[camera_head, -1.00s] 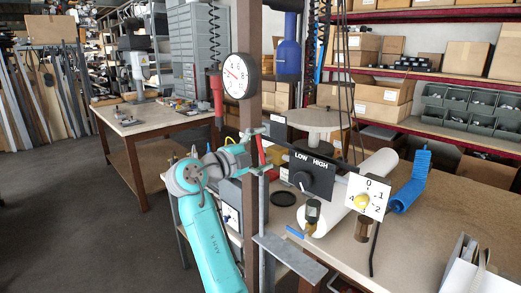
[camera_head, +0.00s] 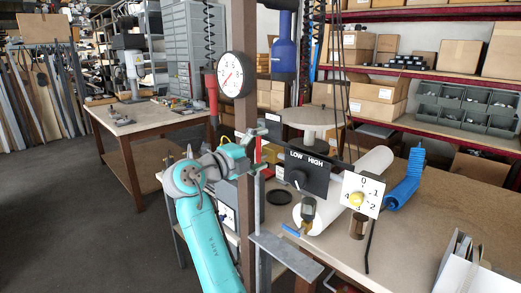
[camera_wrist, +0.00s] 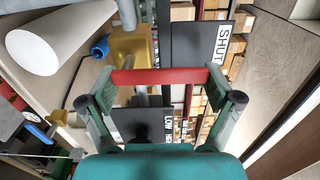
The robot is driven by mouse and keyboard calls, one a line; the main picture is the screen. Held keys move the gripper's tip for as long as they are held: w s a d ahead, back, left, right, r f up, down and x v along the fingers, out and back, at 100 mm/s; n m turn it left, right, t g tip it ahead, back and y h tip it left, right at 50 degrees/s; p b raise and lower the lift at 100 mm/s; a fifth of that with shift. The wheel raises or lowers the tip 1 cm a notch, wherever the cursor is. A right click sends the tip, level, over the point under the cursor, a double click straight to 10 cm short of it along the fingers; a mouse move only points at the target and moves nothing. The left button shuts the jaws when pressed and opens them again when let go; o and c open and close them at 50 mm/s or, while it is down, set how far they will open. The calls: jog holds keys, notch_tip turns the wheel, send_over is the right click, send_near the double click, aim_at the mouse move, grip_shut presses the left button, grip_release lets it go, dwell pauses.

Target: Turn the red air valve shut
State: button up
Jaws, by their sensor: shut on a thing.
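The red air valve handle (camera_wrist: 160,76) is a flat red bar that spans the space between my gripper's two fingers (camera_wrist: 160,88) in the wrist view. A finger touches each end of the bar. A brass valve body (camera_wrist: 133,46) shows behind it. A black plate with a white SHUT label (camera_wrist: 222,42) lies beyond, to the right. In the head view the red handle (camera_head: 258,150) looks about upright by the post, with my gripper (camera_head: 257,152) around it. The pipe behind the handle is partly hidden.
A round gauge (camera_head: 235,75) hangs on the brown post (camera_head: 246,110). A black LOW/HIGH panel (camera_head: 307,172) and a white numbered dial plate (camera_head: 362,194) stand close to the right. A white roll (camera_head: 345,185) and blue hose (camera_head: 406,180) lie on the bench (camera_head: 460,200).

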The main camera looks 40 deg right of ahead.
jog(key=o, duration=1.4)
jog(key=a, duration=1.2)
jog(key=shift+s, duration=0.15)
